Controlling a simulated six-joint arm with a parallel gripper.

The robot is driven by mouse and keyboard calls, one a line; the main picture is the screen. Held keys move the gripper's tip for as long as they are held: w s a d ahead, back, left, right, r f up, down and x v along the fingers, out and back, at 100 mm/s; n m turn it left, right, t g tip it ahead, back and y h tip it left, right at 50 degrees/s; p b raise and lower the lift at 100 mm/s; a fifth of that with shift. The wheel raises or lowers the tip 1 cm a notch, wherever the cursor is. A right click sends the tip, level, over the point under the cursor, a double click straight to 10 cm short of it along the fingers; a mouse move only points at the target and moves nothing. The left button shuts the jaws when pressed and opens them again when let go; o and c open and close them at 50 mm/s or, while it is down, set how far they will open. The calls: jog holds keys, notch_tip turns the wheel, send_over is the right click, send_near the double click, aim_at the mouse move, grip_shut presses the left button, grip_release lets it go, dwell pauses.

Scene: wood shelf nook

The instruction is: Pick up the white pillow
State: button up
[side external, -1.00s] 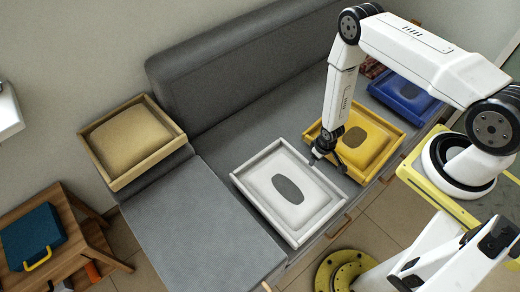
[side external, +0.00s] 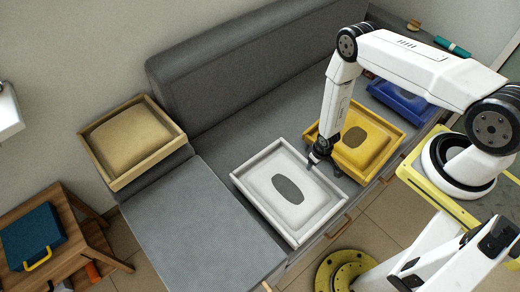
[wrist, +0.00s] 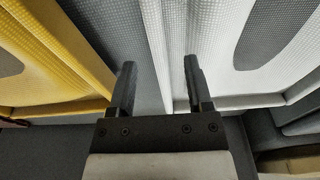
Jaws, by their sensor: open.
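The white pillow (side external: 302,207), with a dark grey oval in its middle, lies in a white tray (side external: 243,185) on the grey sofa. In the wrist view the white pillow (wrist: 222,35) is at the upper right, partly cut off by the frame. My gripper (side external: 313,164) is at the upper right edge of the white tray, beside the yellow tray. In the wrist view my gripper (wrist: 160,75) is open and empty, its fingers over the white tray's rim and the grey gap. I cannot tell its exact height.
A yellow pillow (side external: 372,146) in a yellow tray stands right beside the white one. A blue tray (side external: 398,100) is farther back right, a beige pillow (side external: 130,138) in a wooden tray at left. The sofa's front seat (side external: 195,225) is bare.

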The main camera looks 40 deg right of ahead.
jog(key=shift+w+d+f, duration=0.1)
jog(key=shift+w+f, duration=0.05)
jog(key=shift+f, duration=0.75)
jog(key=shift+w+f, duration=0.1)
jog(key=shift+f, duration=0.75)
grip_shut()
dwell(0.5)
